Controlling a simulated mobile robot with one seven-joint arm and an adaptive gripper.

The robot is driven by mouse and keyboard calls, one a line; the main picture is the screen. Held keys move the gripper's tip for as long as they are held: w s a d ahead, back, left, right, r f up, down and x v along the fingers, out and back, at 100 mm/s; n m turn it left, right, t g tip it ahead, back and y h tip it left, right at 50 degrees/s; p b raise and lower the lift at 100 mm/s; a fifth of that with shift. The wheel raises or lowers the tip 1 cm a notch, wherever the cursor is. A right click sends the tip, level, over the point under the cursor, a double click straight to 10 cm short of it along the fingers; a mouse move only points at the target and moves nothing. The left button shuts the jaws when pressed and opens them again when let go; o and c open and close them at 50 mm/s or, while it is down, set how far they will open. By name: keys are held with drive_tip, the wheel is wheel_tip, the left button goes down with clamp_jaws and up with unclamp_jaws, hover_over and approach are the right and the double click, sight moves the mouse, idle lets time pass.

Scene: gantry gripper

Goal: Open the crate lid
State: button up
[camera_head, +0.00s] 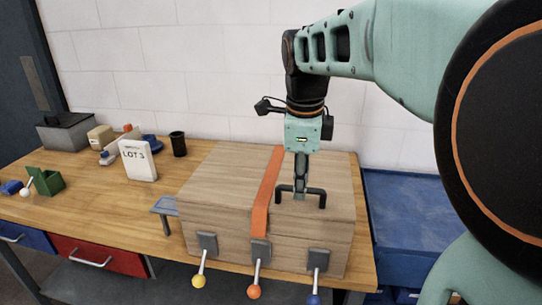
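The wooden crate (215,222) stands on the workbench, and its lid (222,170) lies flat and closed on top. An orange band (267,195) runs across the lid and down the front. A dark bar handle (318,191) is on the lid, right of the band. Three grey latches on the front have levers pointing down, with a yellow knob (198,281), an orange knob (254,292) and a blue knob (314,299). My gripper (300,195) points straight down at the middle of the handle. Its fingers overlap the bar; whether they grip it is unclear.
On the bench's left are a white LOT 3 sign (138,160), a black cup (178,144), a green bin (46,180) and a grey box (68,132). A blue-grey stand (164,205) is beside the crate. A white wall is behind.

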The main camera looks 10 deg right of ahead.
drive_tip(key=shift+f, duration=0.15)
clamp_jaws()
idle(0.4)
